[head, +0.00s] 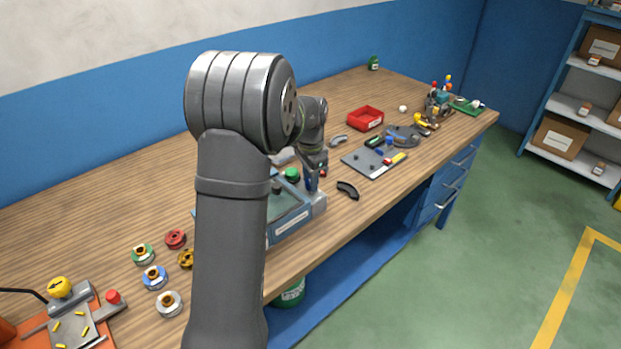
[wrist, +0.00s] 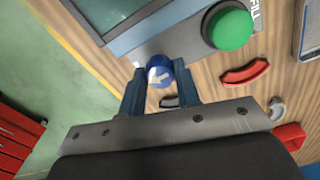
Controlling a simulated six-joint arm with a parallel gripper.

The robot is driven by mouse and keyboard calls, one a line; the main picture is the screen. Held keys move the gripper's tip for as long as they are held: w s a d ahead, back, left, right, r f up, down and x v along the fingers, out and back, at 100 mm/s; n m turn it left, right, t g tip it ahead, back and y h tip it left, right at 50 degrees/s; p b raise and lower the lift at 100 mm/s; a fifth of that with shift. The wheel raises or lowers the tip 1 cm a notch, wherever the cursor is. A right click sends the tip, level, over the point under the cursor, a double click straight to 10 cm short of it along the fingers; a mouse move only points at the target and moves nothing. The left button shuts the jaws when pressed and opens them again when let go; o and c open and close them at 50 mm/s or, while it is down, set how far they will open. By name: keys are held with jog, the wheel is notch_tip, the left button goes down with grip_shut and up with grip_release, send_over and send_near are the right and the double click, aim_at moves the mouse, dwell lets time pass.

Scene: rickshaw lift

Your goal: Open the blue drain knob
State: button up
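The blue knob (wrist: 159,72), round with a white arrow on its face, sits on the grey panel of the blue-grey machine (head: 309,211). In the wrist view the two blue fingers of my gripper (wrist: 160,82) stand one on each side of the knob. They are apart, with the knob filling most of the gap. I cannot tell whether they press on it. A larger green button (wrist: 230,28) is on the same panel to the right; it also shows in the head view (head: 291,174). In the head view my gripper (head: 313,184) is at the machine and hides the knob.
A black curved part (head: 348,189) lies on the wooden bench right of the machine. Beyond are a grey plate with tools (head: 366,165) and a red bin (head: 365,118). Colored spools (head: 155,278) stand at the near left. The bench's back left is clear.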

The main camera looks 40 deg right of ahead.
jog(key=shift+n, duration=0.3)
jog(key=n, duration=0.3)
jog(key=shift+n, duration=0.3)
jog(key=n, duration=0.4)
jog(key=shift+n, duration=0.3)
jog(key=n, duration=0.4)
jog(key=shift+n, duration=2.5)
jog(key=o, duration=1)
jog(key=shift+r, duration=0.1)
